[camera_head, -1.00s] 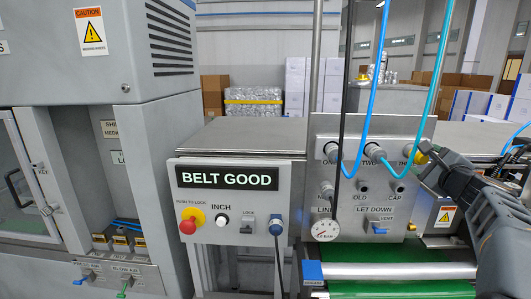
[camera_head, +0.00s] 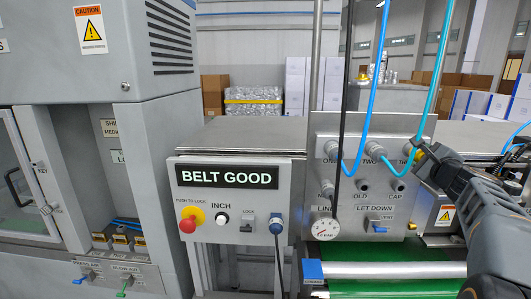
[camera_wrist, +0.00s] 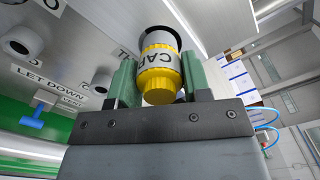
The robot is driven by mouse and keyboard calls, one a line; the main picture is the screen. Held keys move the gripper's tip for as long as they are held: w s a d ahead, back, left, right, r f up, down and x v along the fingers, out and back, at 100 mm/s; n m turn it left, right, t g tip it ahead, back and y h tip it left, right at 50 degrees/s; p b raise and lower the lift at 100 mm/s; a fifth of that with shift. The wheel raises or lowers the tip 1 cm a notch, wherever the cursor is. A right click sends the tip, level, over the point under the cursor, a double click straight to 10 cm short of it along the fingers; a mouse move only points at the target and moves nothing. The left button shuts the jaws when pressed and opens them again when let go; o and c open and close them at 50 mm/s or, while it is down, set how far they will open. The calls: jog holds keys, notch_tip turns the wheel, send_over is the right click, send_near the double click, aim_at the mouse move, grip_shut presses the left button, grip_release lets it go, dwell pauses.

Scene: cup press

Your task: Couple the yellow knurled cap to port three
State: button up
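The yellow knurled cap (camera_wrist: 160,86) has a pale band lettered "CAP" and sits between the two green fingers of my gripper (camera_wrist: 160,82) in the wrist view. The fingers appear to press on both its sides. Its far end is in line with a dark round port on the grey panel; I cannot tell whether it is seated. In the head view my gripper (camera_head: 421,162) is at the panel's upper right, at port three (camera_head: 417,142). Only a little of the cap shows there, and the label for port three is partly hidden.
The grey panel (camera_head: 325,220) carries ports one (camera_head: 331,149) and two (camera_head: 369,149), with blue and teal hoses looping in front. Below are smaller fittings, a pressure gauge (camera_head: 325,229) and a blue let-down handle (camera_head: 379,230). A green belt (camera_head: 350,252) runs underneath.

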jog(key=c, duration=0.7)
jog(key=shift+o, duration=0.2)
jog(key=shift+r, duration=0.15)
